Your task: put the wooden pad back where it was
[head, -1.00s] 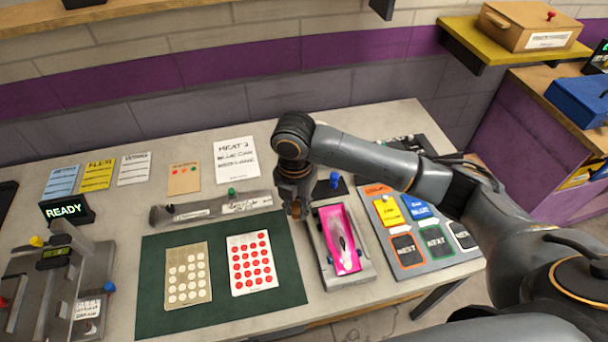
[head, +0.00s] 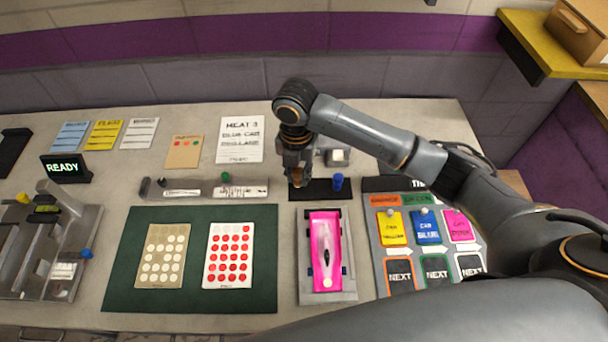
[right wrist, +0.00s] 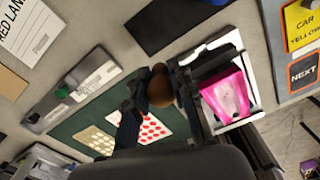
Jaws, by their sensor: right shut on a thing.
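My right gripper (head: 297,173) is shut on a small brown wooden piece, which I take to be the wooden pad (head: 298,181). In the right wrist view the gripper (right wrist: 158,98) has the rounded brown pad (right wrist: 160,86) between its fingers. The gripper points down in front of the left part of a black mat (head: 320,195); its exact height is unclear. A pink car (head: 326,250) lies in a grey tray (head: 307,293) just in front. My left gripper is not in view.
A blue knob (head: 338,182) stands at the mat's right side. A grey bar with a green knob (head: 226,177) lies to the left. A green mat (head: 120,285) holds two dotted cards. A board of coloured cards (head: 380,262) lies to the right.

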